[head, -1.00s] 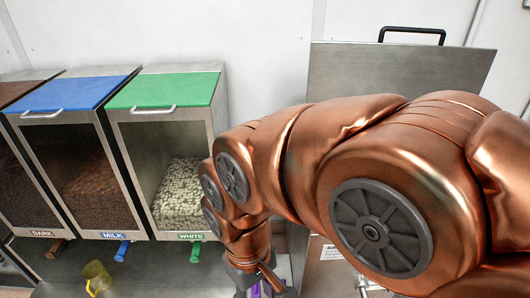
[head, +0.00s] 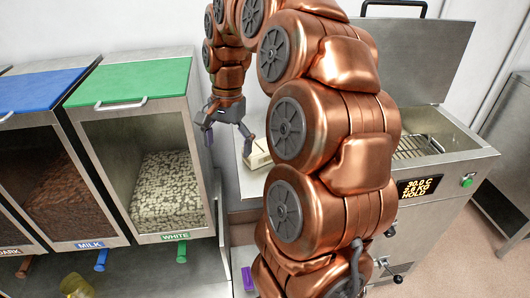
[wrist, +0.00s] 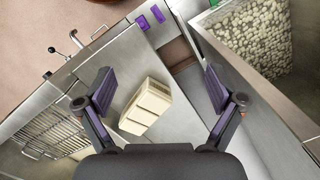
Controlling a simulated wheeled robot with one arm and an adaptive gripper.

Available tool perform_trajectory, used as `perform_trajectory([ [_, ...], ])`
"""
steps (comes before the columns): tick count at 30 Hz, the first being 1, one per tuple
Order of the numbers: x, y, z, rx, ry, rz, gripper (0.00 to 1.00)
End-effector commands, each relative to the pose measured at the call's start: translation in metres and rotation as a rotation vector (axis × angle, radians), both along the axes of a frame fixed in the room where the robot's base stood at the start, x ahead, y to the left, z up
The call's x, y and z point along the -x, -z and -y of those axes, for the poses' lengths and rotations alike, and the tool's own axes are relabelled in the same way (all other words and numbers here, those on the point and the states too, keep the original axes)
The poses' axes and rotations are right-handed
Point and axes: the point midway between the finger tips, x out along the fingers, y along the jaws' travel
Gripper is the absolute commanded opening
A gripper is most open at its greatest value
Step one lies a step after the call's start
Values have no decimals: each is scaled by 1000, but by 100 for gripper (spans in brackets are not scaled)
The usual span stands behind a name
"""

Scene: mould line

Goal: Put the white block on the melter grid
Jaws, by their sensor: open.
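The white block (wrist: 146,107) is a cream, ridged slab lying on a flat steel surface. In the wrist view it is between and below the fingers of my gripper (wrist: 160,92), which is open and empty. In the head view the block (head: 257,153) shows just right of my gripper (head: 228,132), partly hidden by my arm. The melter grid (head: 414,146) is a set of metal bars in the open melter at the right. The grid also shows at the left of the wrist view (wrist: 45,135).
The melter lid (head: 410,60) stands raised behind the grid. A readout (head: 418,186) on the melter front says 30.0 C, 2.8 KG, HOLD. The white-chip bin (head: 165,190) stands close left of my gripper.

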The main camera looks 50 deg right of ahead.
Motion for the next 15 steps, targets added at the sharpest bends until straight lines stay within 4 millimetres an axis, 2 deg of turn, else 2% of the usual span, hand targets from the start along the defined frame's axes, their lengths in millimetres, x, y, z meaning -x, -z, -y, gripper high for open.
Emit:
perform_trajectory([
  [1, -7, 2, 23, -3, 89, -1, 94],
  [3, -13, 4, 52, -7, 213, -7, 94],
  [9, -16, 9, 122, -8, 504, -13, 94],
  [12, -13, 12, 142, -10, 591, -23, 94],
  [15, -12, 13, 153, -8, 639, -24, 94],
])
